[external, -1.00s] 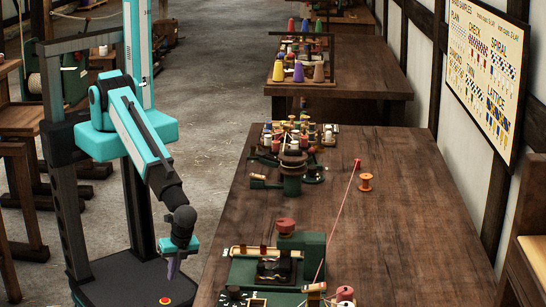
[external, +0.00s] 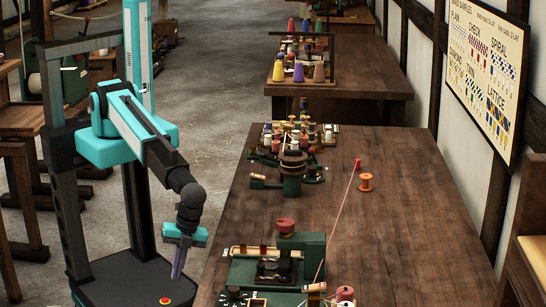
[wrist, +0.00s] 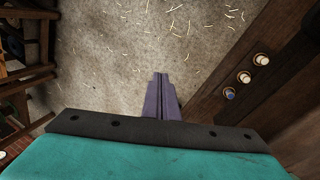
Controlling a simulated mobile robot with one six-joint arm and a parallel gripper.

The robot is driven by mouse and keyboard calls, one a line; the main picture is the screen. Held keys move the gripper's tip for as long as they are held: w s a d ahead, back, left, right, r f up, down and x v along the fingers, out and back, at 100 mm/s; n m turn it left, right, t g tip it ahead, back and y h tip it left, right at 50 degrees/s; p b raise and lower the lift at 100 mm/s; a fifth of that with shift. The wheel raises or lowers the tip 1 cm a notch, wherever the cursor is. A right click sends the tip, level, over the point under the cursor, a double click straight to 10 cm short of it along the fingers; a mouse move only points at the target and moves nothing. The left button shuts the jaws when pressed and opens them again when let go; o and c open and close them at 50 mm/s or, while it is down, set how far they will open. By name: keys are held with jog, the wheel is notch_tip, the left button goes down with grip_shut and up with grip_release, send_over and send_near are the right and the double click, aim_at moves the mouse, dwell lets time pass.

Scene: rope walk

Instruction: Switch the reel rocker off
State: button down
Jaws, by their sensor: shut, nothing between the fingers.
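A green machine (external: 312,246) with black parts in its middle and a dark dial at its front left corner stands on the near part of the long wooden table (external: 395,235). I cannot tell which small part of it is the reel rocker. My gripper (external: 177,277) is left of the table's edge, over my own base, apart from the machine, with its purple fingers pointing down.
A pink thread runs from a red pin (external: 357,163) to the machine. An orange spool (external: 365,182) stands near it. A green stand (external: 292,178) and several bobbins are farther back. In the wrist view, three round pegs (wrist: 245,77) show on dark wood at the right.

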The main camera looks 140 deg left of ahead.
jog(key=w+a+r+m, duration=0.1)
jog(key=w+a+r, duration=0.1)
jog(key=w+r, duration=0.45)
jog(key=shift+m+t, duration=0.4)
jog(key=shift+m, duration=0.3)
jog(key=a+r, duration=0.2)
jog(key=a, duration=0.2)
jog(key=s+a+r, duration=0.1)
jog(key=a+r, duration=0.2)
jog(key=a, duration=0.2)
jog(key=s+a+r, duration=0.1)
jog(key=a+r, duration=0.1)
jog(key=a, duration=0.3)
jog(key=shift+s+r, duration=0.25)
jog(key=s+a+r+m+y+p, duration=0.1)
jog(key=s+a+r, duration=0.3)
jog(key=a, duration=0.5)
jog(key=s+a+r+p, duration=0.1)
jog(key=s+a+r, duration=0.2)
jog(key=a, duration=0.6)
notch_tip(320, 180, up, 8)
jog(key=g, duration=0.1)
send_over(255, 175)
jog(key=w+a, duration=0.3)
jog(key=shift+s+f+m+p, duration=0.1)
jog(key=shift+s+m+p, duration=0.15)
jog(key=shift+m+p, duration=0.1)
jog(key=shift+f, duration=0.15)
